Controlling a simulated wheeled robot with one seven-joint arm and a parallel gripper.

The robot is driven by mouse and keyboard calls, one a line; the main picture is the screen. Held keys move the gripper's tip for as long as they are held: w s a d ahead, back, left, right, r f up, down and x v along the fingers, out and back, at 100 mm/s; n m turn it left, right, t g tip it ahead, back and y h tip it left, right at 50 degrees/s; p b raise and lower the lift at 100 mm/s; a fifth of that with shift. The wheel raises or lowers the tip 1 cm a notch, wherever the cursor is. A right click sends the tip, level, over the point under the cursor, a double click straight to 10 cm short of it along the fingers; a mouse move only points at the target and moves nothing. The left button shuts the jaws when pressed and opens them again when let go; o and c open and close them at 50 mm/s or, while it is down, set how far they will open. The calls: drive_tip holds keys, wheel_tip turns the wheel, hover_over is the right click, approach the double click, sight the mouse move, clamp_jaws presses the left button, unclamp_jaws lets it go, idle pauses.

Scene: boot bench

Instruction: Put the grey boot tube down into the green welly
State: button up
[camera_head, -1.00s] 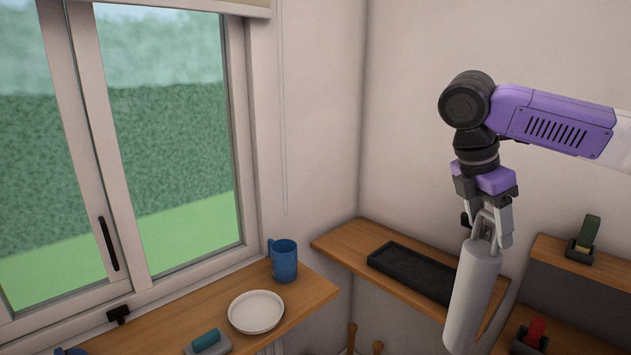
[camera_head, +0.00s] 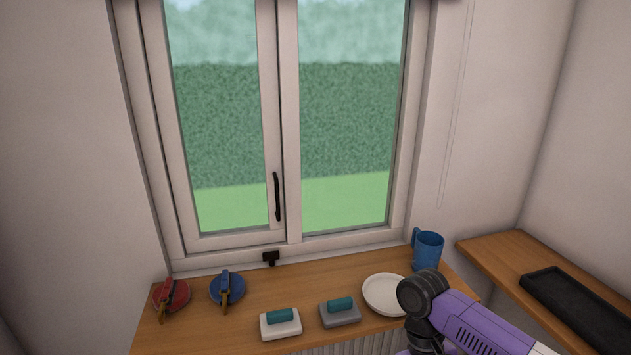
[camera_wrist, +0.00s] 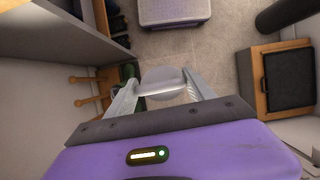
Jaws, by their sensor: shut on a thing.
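In the wrist view my gripper (camera_wrist: 160,88) is shut on the grey boot tube (camera_wrist: 164,78). The tube's pale rounded end shows between the two fingers, and the rest of it is hidden below that end. A dark green shape (camera_wrist: 129,72), perhaps the green welly, shows just left of the tube, partly hidden by the left finger. I cannot tell whether the tube is over it or beside it. In the head view only a purple part of my arm shows at the lower right; gripper, tube and welly are out of that view.
Wooden pegs (camera_wrist: 88,78) stick out left of my gripper. A wooden stand with a black top (camera_wrist: 288,78) is at the right. A black tray (camera_head: 575,308) lies on the right shelf.

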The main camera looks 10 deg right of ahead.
drive_tip(key=s+a+f+m, duration=0.1)
drive_tip(key=s+a+f, duration=0.3)
drive_tip(key=a+f, duration=0.3)
drive_tip(key=shift+a+y, duration=0.3)
drive_tip(key=shift+a, duration=0.15)
drive_tip(key=shift+w, duration=0.1)
